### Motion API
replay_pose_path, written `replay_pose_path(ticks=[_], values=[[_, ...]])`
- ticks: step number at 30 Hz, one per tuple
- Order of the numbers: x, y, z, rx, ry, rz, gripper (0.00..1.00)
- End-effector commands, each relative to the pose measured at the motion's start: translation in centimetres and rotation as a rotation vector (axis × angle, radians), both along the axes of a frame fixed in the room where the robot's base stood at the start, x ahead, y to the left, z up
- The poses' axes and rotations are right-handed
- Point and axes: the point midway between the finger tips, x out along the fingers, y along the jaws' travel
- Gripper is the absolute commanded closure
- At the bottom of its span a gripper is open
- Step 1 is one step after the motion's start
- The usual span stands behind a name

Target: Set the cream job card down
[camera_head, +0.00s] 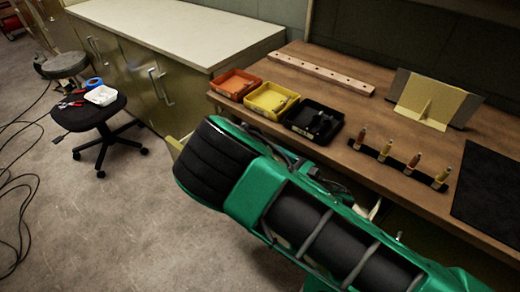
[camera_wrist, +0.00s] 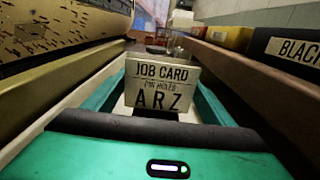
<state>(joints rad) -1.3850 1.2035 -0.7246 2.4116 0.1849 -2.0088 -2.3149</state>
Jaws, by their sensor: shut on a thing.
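The cream job card (camera_wrist: 158,88) stands upright in the wrist view, its lettered face toward the camera, reading "JOB CARD" and "ARZ". My gripper (camera_wrist: 160,104) is shut on it, with green fingers along both sides. In the head view my green and black arm hides most of the gripper. A small pale yellowish piece (camera_head: 175,147) shows past the arm's left end; I cannot tell for sure that it is the card. In the wrist view the card is held beside the bench edge, clear of the bench top.
The wooden bench (camera_head: 395,132) carries orange (camera_head: 236,84), yellow (camera_head: 270,100) and black (camera_head: 314,119) trays, a drilled strip (camera_head: 318,74), a yellow bracket (camera_head: 432,101), a rack of several pegs (camera_head: 398,165) and a black mat (camera_head: 492,196). A cream-topped cabinet (camera_head: 180,32) and black stool (camera_head: 88,112) stand left.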

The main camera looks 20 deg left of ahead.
Motion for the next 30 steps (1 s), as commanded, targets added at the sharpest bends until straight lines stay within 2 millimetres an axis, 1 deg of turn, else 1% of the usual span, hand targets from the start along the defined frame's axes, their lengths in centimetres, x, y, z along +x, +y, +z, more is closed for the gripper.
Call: replay_pose_path(ticks=[1,4,6,9,17,21,23,25,30], values=[[0.1,-0.1,-1.2,-0.003,0.001,-0.001,0.44],[0.0,0.1,-3.3,-0.01,-0.002,0.0,0.44],[1.3,0.8,-3.0,-0.003,-0.006,0.006,0.44],[2.8,1.4,-3.0,-0.001,-0.006,0.004,0.44],[4.8,2.2,-3.0,-0.001,-0.003,0.001,0.44],[6.8,3.1,-3.0,0.0,-0.003,0.001,0.44],[7.4,3.5,-3.0,-0.001,-0.003,0.002,0.44],[7.3,3.3,-3.8,-0.001,0.001,0.0,0.44],[7.3,3.3,-4.2,0.001,0.0,0.0,0.44]])
